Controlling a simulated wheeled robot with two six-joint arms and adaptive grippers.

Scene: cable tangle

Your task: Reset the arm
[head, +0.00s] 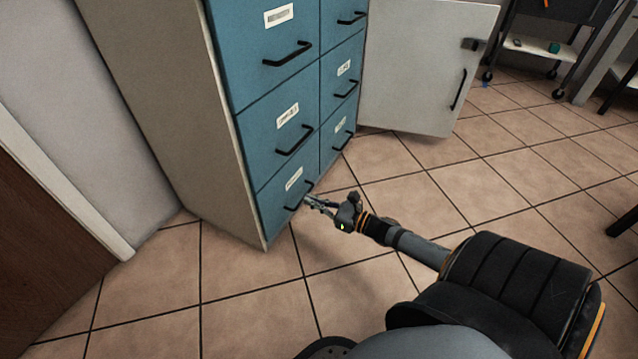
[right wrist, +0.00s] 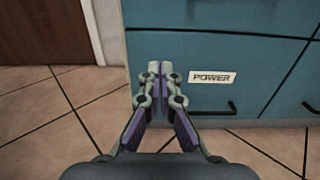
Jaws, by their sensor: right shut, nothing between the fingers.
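My right gripper (head: 311,202) is low in front of the blue cabinet's bottom left drawer (head: 279,205). In the right wrist view my right gripper (right wrist: 159,70) is shut, with its fingertips together and nothing between them. The drawer behind it carries a white label reading POWER (right wrist: 212,78) and a black bar handle (right wrist: 215,112), to the right of the fingers. The gripper is not around the handle. In the head view the fingertips overlap the handle's lower area, and I cannot tell whether they touch the drawer front. My left gripper is not in view.
The blue cabinet (head: 262,105) has several shut drawers with black handles. A white door (head: 415,70) stands open at its right. A dark cart (head: 555,20) is at the back right. The tiled floor (head: 240,290) is clear around the cabinet. A brown door (head: 45,260) is at the left.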

